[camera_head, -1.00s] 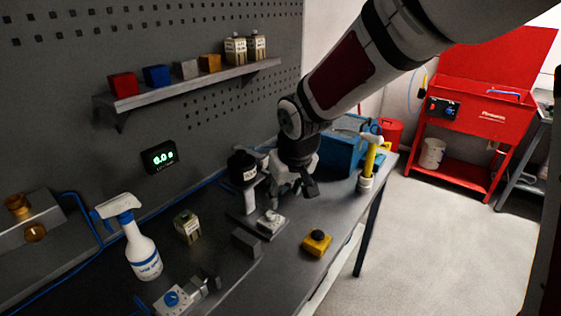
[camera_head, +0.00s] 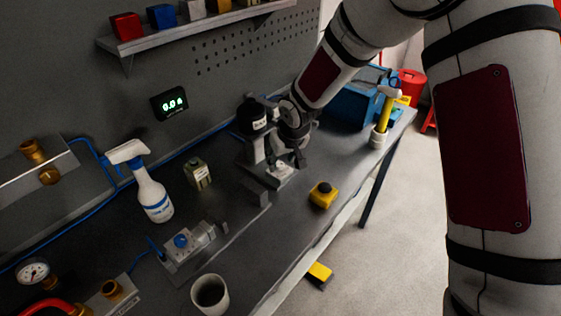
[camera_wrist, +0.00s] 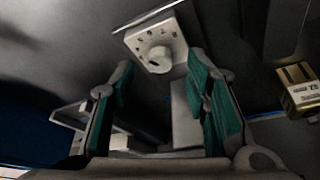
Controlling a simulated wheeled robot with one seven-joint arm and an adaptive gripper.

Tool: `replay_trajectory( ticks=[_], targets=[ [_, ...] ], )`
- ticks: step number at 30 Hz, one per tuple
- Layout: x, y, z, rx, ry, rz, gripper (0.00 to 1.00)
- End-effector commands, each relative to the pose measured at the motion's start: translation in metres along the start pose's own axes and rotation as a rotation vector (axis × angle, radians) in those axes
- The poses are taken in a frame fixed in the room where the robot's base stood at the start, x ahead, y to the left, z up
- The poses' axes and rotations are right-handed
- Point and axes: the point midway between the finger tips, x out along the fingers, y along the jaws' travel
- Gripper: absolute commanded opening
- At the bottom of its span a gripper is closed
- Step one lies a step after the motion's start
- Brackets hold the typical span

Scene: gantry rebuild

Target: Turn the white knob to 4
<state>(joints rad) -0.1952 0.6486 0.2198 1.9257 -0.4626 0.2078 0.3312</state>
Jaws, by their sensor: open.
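The white knob (camera_wrist: 157,58) is round and sits on a pale plate (camera_wrist: 137,40) with small dark marks along its upper side, too blurred to read. The knob's setting cannot be told. My gripper (camera_wrist: 160,78) is open, with its green-padded fingers on either side of the view and the knob seen beyond and between their tips. The fingers appear apart from the knob. In the head view, my gripper (camera_head: 298,156) hangs just above the pale knob plate (camera_head: 277,178), which it partly hides.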

Motion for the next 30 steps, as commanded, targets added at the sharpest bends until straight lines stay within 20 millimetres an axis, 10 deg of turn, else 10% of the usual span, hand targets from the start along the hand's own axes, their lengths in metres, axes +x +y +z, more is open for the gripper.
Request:
replay_trajectory(
  ticks=[16, 22, 30],
  targets=[
    [0.022, 0.0, -0.001, 0.0, 0.001, 0.0, 0.43],
    [0.022, 0.0, -0.001, 0.0, 0.001, 0.0, 0.02],
    [0.023, 0.001, -0.001, -0.01, 0.001, -0.004, 0.0]
  ],
)
